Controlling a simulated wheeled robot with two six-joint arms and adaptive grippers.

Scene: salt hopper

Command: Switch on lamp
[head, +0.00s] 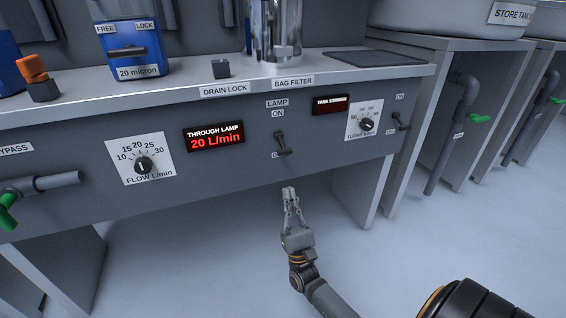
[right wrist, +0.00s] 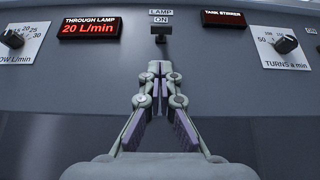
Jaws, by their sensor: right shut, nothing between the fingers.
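The lamp switch (head: 283,146) is a dark toggle lever on the grey front panel, under a label reading LAMP ON. In the head view its lever points downward, towards the lower label. It also shows in the right wrist view (right wrist: 159,33), straight ahead of the fingers. My right gripper (head: 290,190) is shut and empty, below and in front of the switch, apart from it. Its closed fingertips also show in the right wrist view (right wrist: 160,66). My left gripper is not in view.
A red display (head: 214,137) left of the switch reads THROUGH LAMP 20 L/min. A flow dial (head: 143,165) sits further left. A turns dial (head: 366,124) and the tank stirrer display (head: 331,104) are to the right. The space below the panel is free.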

